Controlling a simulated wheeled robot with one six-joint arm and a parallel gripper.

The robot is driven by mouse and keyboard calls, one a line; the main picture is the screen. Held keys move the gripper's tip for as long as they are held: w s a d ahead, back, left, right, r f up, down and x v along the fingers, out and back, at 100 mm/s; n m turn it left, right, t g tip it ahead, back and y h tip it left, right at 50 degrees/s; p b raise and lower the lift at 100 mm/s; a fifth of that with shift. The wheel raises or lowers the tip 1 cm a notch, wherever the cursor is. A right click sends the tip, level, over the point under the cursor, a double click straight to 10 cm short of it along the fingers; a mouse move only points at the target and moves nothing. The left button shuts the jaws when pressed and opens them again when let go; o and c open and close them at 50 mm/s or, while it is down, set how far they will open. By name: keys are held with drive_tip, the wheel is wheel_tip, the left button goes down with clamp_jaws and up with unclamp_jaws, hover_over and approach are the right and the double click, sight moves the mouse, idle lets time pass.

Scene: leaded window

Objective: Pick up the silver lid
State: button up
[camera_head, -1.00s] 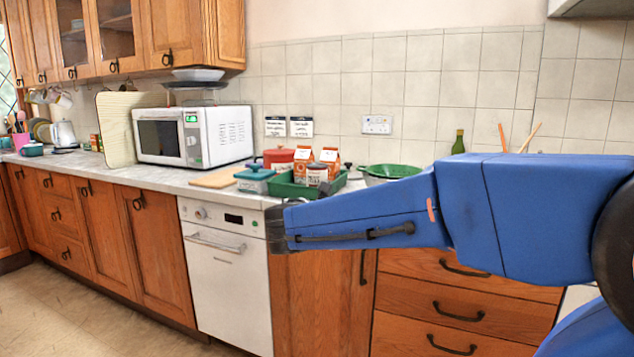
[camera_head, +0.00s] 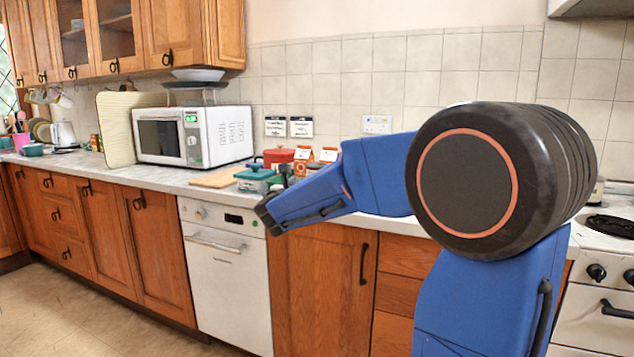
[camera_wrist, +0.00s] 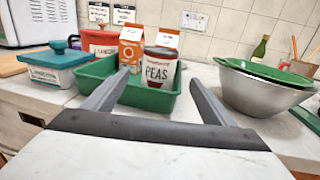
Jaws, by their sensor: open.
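I cannot make out a silver lid for certain in either view. My gripper (camera_wrist: 158,78) is open, its two fingers pointing forward at the green tray (camera_wrist: 168,101), with nothing seen held between them. In the head view my gripper (camera_head: 267,216) is in front of the counter edge, and my arm hides much of the tray area.
Orange-and-white cartons (camera_wrist: 131,48) stand behind the can. A teal-lidded container (camera_wrist: 53,68) and red pot (camera_wrist: 101,42) are to the left. A metal bowl (camera_wrist: 258,92) with a green colander (camera_wrist: 268,72) is to the right. The microwave (camera_head: 195,136) stands farther left.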

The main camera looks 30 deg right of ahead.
drive_tip(key=x, duration=0.9)
drive_tip(key=shift+r, duration=0.1)
drive_tip(key=c, duration=1.5)
